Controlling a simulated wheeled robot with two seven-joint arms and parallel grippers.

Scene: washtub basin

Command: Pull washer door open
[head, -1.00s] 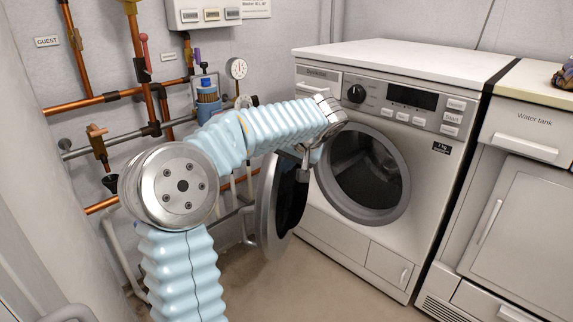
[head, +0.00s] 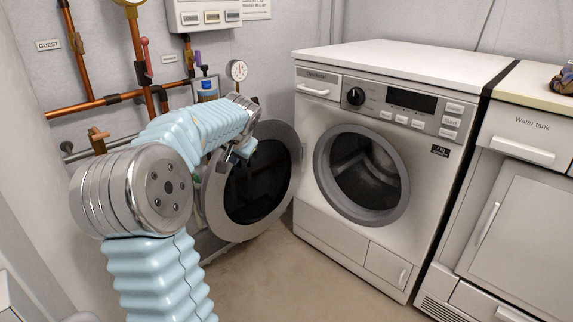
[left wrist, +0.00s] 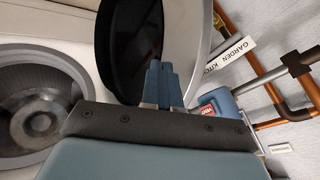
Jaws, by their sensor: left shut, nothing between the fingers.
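The washer (head: 330,210) stands against the back wall with its round opening (head: 365,175) uncovered and the drum showing inside. The washer door (head: 258,185), a grey ring with dark glass, is swung wide open to the left of the washer. My left gripper (head: 245,150) is at the upper part of the door, on its near side, shut and empty. In the left wrist view its blue fingertips (left wrist: 160,82) are together in front of the door (left wrist: 135,50); whether they touch it I cannot tell. My right gripper is not in view.
A second machine marked "Water tank" (head: 520,150) stands to the right. The floor (head: 285,275) before the washer is clear.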

